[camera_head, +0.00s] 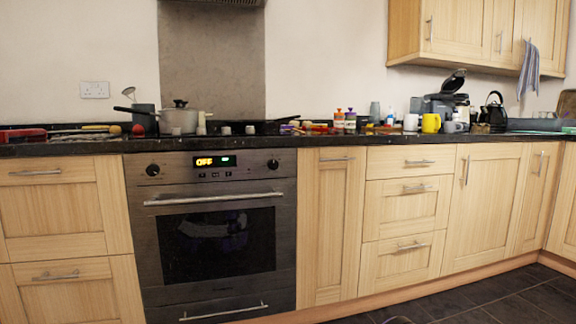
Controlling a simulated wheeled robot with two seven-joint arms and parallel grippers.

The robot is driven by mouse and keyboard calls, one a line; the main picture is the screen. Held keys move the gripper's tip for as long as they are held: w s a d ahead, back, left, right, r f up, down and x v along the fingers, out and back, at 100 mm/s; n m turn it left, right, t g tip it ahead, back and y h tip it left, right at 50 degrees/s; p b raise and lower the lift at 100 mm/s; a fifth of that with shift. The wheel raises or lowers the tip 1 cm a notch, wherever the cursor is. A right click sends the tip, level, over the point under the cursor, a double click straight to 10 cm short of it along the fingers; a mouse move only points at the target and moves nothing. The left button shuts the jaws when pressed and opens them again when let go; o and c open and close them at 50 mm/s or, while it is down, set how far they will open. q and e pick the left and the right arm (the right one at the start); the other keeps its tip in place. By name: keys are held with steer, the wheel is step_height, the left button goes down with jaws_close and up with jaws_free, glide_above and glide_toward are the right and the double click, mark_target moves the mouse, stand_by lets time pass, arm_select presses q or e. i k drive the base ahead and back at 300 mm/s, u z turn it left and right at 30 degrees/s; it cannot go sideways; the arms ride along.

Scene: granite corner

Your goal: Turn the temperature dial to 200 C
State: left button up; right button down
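The built-in oven (140,230) stands left of centre with its door shut. Its control panel has a round black left dial (152,170) and a round black right dial (273,164). I cannot tell which one is for temperature, and their markings are too small to read. Between them the display (205,161) shows "OFF" in orange, with a small green readout beside it. A few small buttons sit below the display. Neither of my grippers is in view, and nothing touches the dials.
The oven door handle (214,199) sticks out below the panel. Shut wooden cupboards and drawers flank the oven. Dark floor tiles (500,297) show clear at lower right.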

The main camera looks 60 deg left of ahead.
mark_target(272, 164)
steer(key=u, duration=0.45)
steer(key=i, duration=0.75)
steer(key=u, duration=0.65)
